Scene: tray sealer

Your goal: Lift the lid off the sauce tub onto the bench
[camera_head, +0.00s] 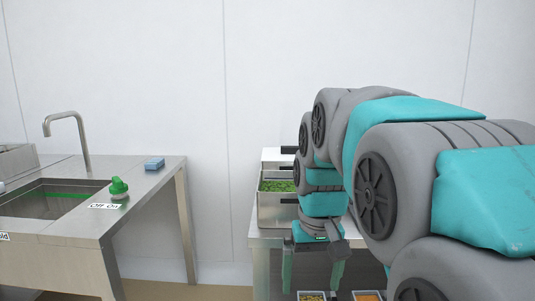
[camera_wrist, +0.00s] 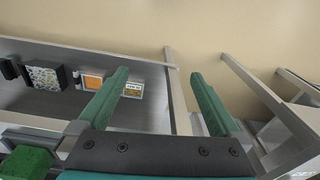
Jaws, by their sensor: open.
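My gripper (camera_head: 313,272) hangs open and empty, pointing down over the front part of the right-hand steel bench (camera_head: 266,243). In the wrist view its two green fingers (camera_wrist: 160,78) are wide apart, with the bench edge and floor behind them. I cannot make out a sauce tub or a lid for certain in either view. A small tray with orange contents (camera_head: 367,296) shows at the bottom of the head view and beside the left finger in the wrist view (camera_wrist: 93,82). My arm hides much of the bench.
A steel container of green pieces (camera_head: 276,212) stands on the bench behind my gripper. A small tray of mixed contents (camera_head: 311,297) sits near the orange one. At left stand a sink bench (camera_head: 70,225) with a green knob (camera_head: 118,187) and a blue sponge (camera_head: 154,163).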

